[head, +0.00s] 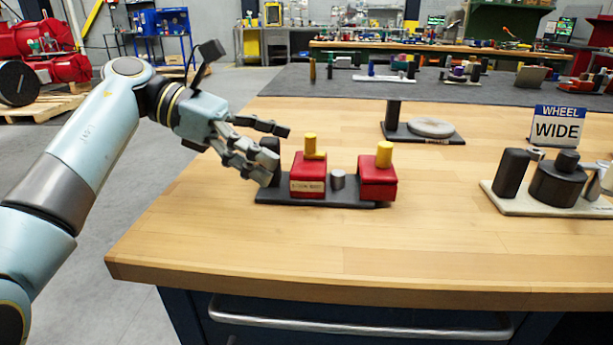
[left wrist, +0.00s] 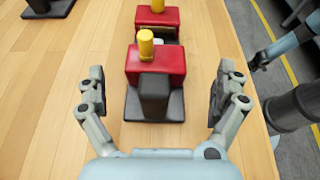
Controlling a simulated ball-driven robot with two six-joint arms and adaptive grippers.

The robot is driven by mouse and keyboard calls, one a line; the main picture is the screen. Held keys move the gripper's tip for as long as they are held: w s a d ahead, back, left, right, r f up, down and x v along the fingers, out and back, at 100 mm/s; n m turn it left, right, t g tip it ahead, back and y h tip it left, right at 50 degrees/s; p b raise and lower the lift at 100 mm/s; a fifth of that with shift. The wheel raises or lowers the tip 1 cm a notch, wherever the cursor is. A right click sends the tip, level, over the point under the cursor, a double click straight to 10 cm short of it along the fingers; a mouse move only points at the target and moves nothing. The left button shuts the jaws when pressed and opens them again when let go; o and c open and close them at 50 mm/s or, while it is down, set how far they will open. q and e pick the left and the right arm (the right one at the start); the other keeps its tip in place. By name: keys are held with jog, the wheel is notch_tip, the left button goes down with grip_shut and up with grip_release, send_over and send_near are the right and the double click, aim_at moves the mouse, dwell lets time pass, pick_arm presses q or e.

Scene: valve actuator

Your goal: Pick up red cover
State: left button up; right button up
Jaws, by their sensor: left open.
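Two red covers sit on a dark base plate (head: 345,200) on the wooden bench. The left red cover (head: 309,182) has a yellow knob on top and a pale label on its front. The right red cover (head: 378,183) also has a yellow knob. In the left wrist view the nearer red cover (left wrist: 155,64) is just beyond a black post, with the farther red cover (left wrist: 157,19) behind it. My left gripper (head: 272,150) is open and empty at the plate's left end. In the left wrist view its fingers (left wrist: 160,97) stand either side of the black post (left wrist: 154,96), apart from it.
A short grey cylinder (head: 338,180) stands between the covers. A grey ring on a dark plate (head: 430,129) lies behind. A valve assembly (head: 558,182) and a "WHEEL WIDE" sign (head: 557,127) are at the right. The bench's front is clear.

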aim_at(316, 161)
pick_arm(q)
jog(key=x, duration=0.5)
jog(key=shift+w+d, duration=0.1)
jog(key=shift+w, duration=0.2)
jog(key=shift+r, duration=0.1)
jog(key=c, duration=1.5)
